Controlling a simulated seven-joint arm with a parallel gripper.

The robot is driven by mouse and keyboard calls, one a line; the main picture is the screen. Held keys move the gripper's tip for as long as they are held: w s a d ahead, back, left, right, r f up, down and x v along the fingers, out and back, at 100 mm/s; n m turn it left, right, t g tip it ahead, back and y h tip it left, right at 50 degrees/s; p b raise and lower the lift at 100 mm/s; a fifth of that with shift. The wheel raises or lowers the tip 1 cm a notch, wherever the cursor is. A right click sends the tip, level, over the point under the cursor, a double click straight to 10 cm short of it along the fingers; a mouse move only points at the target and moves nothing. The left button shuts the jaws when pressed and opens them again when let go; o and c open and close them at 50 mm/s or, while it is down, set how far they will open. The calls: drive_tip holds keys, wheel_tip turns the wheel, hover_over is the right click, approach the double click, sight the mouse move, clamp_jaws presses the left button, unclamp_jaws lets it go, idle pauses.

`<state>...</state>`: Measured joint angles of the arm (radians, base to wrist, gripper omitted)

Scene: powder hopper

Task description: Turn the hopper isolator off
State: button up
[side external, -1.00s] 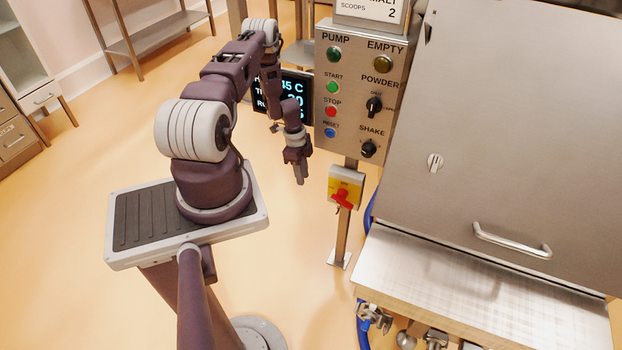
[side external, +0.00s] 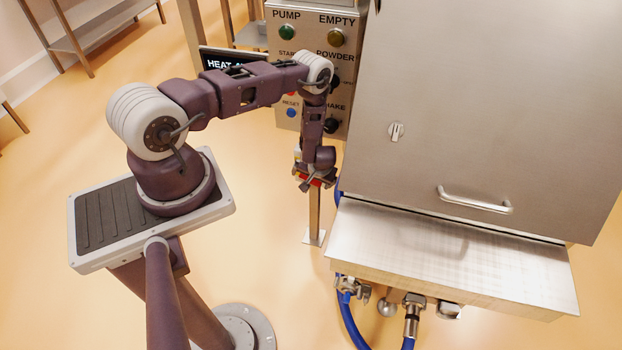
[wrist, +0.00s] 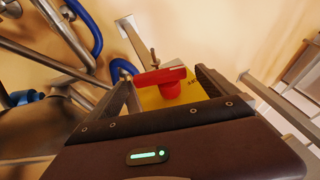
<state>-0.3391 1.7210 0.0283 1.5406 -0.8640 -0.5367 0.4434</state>
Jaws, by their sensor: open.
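The hopper isolator has a red rotary handle (wrist: 172,80) on a yellow plate (wrist: 196,94), both seen in the wrist view between my fingers. My gripper (wrist: 165,88) is open, with one finger on each side of the handle. Whether either finger touches it cannot be told. In the side external view my gripper (side external: 316,184) is at the isolator on its post below the control panel and hides most of it. Only small bits of red and yellow show there. The handle's markings are not readable.
The control panel (side external: 296,70), with its buttons and knobs, stands just above and behind my gripper, partly hidden by my arm. The hopper cabinet (side external: 455,100) and its steel ledge (side external: 430,245) are close on the right. Blue hoses (side external: 348,318) hang below.

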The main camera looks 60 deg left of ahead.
drive_tip(key=shift+a+f, duration=0.3)
drive_tip(key=shift+f, duration=0.2)
drive_tip(key=c, duration=1.4)
drive_tip(key=shift+s+a+r+t+h, duration=0.1)
drive_tip(key=shift+s+a+t+h, duration=0.1)
drive_tip(key=shift+t+h, duration=0.4)
drive_tip(key=shift+r+n+t+h, duration=0.1)
drive_tip(key=shift+n+t+h, duration=0.2)
drive_tip(key=shift+t+h, duration=0.3)
drive_tip(key=o, duration=1.4)
